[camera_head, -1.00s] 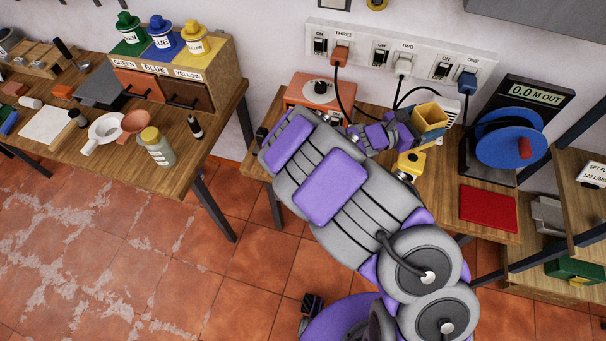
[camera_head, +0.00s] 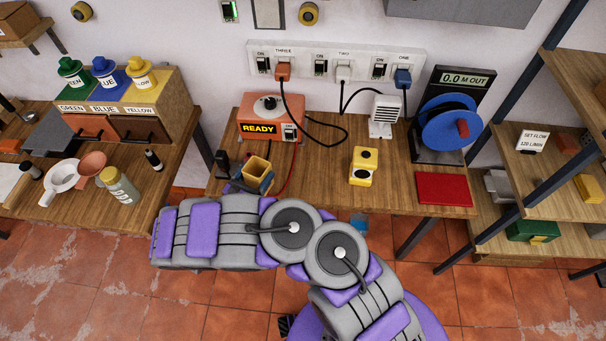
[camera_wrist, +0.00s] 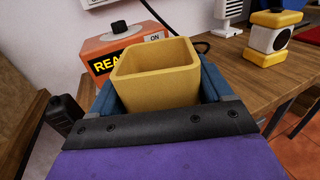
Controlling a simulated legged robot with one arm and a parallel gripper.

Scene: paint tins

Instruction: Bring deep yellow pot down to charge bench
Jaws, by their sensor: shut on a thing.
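The deep yellow pot (camera_head: 257,169) is a square, open-topped cup. My gripper (camera_head: 254,180) is shut on it, with blue fingers on either side of the pot (camera_wrist: 158,82) in the wrist view. The pot looks upright and empty inside as far as I can see. It is at the front left of the charge bench (camera_head: 325,185), by the orange box with the READY display (camera_head: 259,128). Whether the pot's base touches the bench top is hidden by my gripper and arm.
A yellow and black device (camera_head: 363,167), a white vented unit (camera_head: 385,115), a red pad (camera_head: 444,189) and a blue reel (camera_head: 450,128) stand on the bench. Cables run from the wall sockets (camera_head: 335,64). A side bench with bottles (camera_head: 119,184) is at left. Bench space right of the pot is clear.

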